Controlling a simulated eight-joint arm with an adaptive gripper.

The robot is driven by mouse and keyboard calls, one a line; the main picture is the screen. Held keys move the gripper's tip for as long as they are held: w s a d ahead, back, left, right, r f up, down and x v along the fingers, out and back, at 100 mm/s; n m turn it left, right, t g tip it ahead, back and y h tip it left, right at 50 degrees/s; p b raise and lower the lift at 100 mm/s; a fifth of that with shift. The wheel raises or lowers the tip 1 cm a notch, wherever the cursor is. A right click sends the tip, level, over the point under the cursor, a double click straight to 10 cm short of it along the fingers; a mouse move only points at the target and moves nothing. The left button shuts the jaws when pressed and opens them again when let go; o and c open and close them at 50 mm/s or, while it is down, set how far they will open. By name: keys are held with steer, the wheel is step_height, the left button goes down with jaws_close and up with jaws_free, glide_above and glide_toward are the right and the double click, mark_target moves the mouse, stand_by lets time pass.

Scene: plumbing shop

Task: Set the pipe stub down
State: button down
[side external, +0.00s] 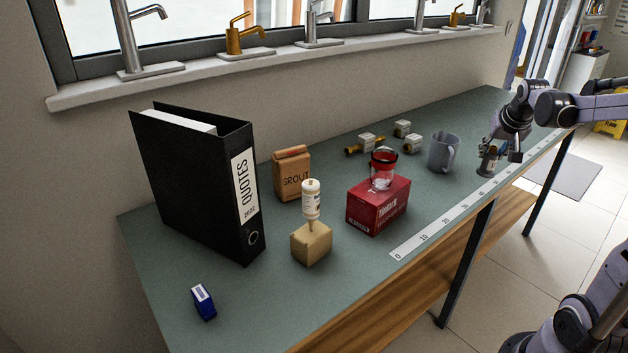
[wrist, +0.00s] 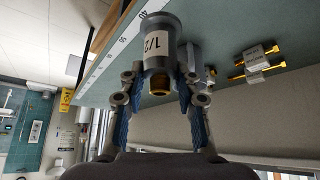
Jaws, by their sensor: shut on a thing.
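The pipe stub (wrist: 158,62) is a short grey cylinder with a white label and a brass-coloured end, seen between my fingers in the wrist view. My gripper (side external: 494,152) is shut on it over the far right part of the bench. In the side view the stub (side external: 489,162) hangs below the fingers, roughly upright, beside the measuring strip. I cannot tell whether its lower end touches the green bench top (side external: 280,310). The fingers show on both sides of the stub in the wrist view.
A grey mug (side external: 442,152) stands left of my gripper. Beyond it are labelled brass fittings (side external: 366,143). A glass jar (side external: 382,170) stands on a red box (side external: 378,207). The measuring strip (side external: 440,226) runs along the front edge.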

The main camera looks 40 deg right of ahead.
steer(key=w+n+t+y, duration=0.1)
steer(key=w+n, duration=0.2)
steer(key=w, duration=1)
steer(key=shift+n, duration=0.3)
steer(key=shift+w+a+f, duration=1.1)
steer(key=shift+w+f, duration=0.65)
steer(key=shift+f, duration=0.1)
steer(key=shift+w+a+f, duration=1.1)
steer(key=shift+w+f, duration=0.6)
steer(key=shift+f, duration=0.15)
steer(key=shift+w+a+f, duration=1.1)
steer(key=shift+w+f, duration=0.65)
steer(key=shift+f, duration=0.1)
steer(key=shift+f, duration=0.15)
steer(key=c, duration=1)
jaws_free()
steer(key=shift+o, duration=0.2)
steer(key=v, duration=1.2)
steer(key=shift+s+d, duration=0.2)
steer(key=shift+y, duration=0.3)
